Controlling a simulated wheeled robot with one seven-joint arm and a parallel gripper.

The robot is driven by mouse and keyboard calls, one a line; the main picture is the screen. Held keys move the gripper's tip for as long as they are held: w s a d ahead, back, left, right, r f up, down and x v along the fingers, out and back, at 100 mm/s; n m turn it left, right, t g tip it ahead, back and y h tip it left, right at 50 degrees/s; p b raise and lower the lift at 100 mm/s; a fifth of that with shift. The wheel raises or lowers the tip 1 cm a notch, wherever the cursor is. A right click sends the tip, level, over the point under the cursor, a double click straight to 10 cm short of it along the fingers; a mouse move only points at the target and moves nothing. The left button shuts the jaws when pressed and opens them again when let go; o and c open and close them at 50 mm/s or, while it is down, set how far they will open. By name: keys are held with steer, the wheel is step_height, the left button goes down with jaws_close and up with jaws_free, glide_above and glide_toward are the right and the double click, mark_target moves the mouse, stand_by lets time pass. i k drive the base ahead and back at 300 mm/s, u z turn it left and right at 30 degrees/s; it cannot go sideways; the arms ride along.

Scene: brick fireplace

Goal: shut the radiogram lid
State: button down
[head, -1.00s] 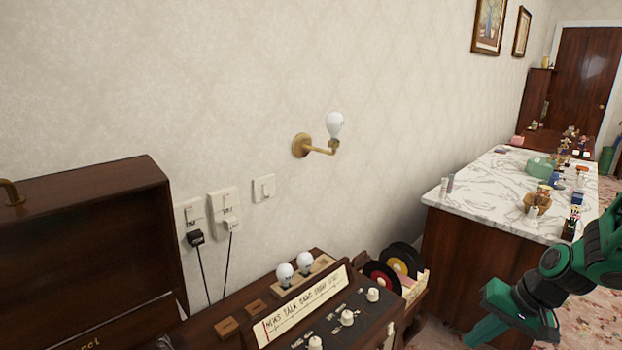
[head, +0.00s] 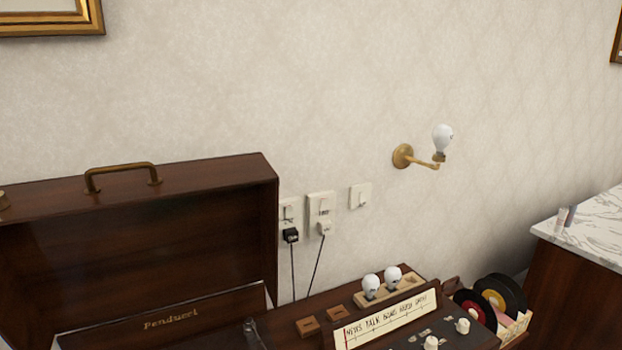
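The radiogram lid (head: 150,235) stands open and upright at the left of the head view, its dark wooden inside facing me. A brass handle (head: 122,174) sits on its top edge. Below it part of the radiogram body shows, with a panel lettered "Penducci" (head: 172,319); its lower part is cut off by the frame. My gripper is out of view.
To the right of the lid is a radio unit with a lettered dial (head: 385,318), knobs and two bulbs (head: 382,282) on top. Records (head: 500,294) stand in a box beside it. Sockets with plugs (head: 320,215) and a wall lamp (head: 428,150) are on the wall. A marble counter (head: 590,238) is at right.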

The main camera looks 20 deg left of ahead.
mark_target(104, 244)
steer(key=u, duration=1.65)
steer(key=k, duration=1)
steer(key=u, duration=0.3)
steer(key=i, duration=0.9)
steer(key=u, duration=0.05)
